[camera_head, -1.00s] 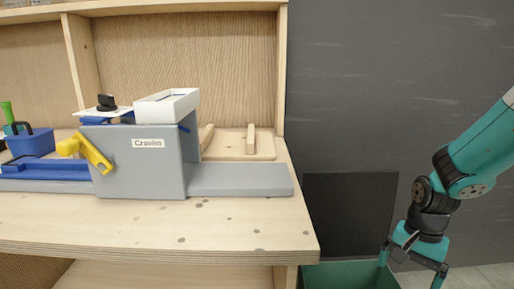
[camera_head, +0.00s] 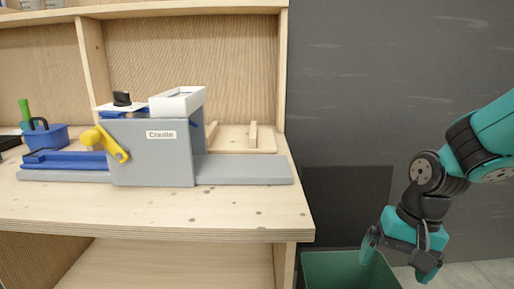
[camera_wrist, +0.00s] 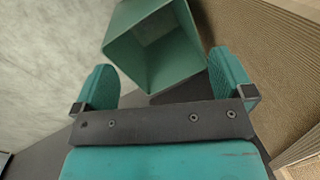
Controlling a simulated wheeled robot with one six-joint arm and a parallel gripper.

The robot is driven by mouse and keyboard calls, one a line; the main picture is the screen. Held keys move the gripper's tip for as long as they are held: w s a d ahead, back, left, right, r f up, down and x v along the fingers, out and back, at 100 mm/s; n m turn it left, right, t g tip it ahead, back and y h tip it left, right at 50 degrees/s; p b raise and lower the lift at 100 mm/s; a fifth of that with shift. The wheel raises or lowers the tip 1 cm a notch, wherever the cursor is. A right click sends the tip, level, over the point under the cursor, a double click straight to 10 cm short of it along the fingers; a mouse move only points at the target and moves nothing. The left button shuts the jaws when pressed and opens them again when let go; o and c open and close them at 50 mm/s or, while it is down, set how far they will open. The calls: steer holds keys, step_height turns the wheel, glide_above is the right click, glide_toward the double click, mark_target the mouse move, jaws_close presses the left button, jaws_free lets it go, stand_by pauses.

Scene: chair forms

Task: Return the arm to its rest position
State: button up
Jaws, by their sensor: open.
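My gripper (camera_head: 400,256) hangs at the lower right in the head view, to the right of the workbench and in front of the dark grey wall. It is open, with nothing between its teal fingers. It also shows in the wrist view (camera_wrist: 163,85), with one finger at each side. A green bin (camera_head: 350,272) stands on the floor beside the bench, low behind my gripper. In the wrist view the bin (camera_wrist: 150,50) lies beyond the fingertips and looks empty where I can see inside.
The wooden workbench (camera_head: 250,215) fills the left. On it stands a grey machine (camera_head: 150,165) labelled "Cravlin" with a yellow handle (camera_head: 105,142), a white tray (camera_head: 178,101) on top and a blue slide. A blue caddy (camera_head: 45,138) stands at far left. A dark panel (camera_head: 345,205) leans at the wall.

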steer(key=s+a+r+n+y+p, duration=0.1)
steer(key=s+a+r+n, duration=0.4)
steer(key=s+n, duration=0.15)
steer(key=s+a+r+n+y, duration=0.1)
steer(key=s+a+r+n, duration=0.4)
steer(key=s, duration=0.3)
step_height(320, 180, up, 19)
steer(key=p, duration=1.9)
steer(key=shift+d+m, duration=0.15)
steer(key=shift+m, duration=0.2)
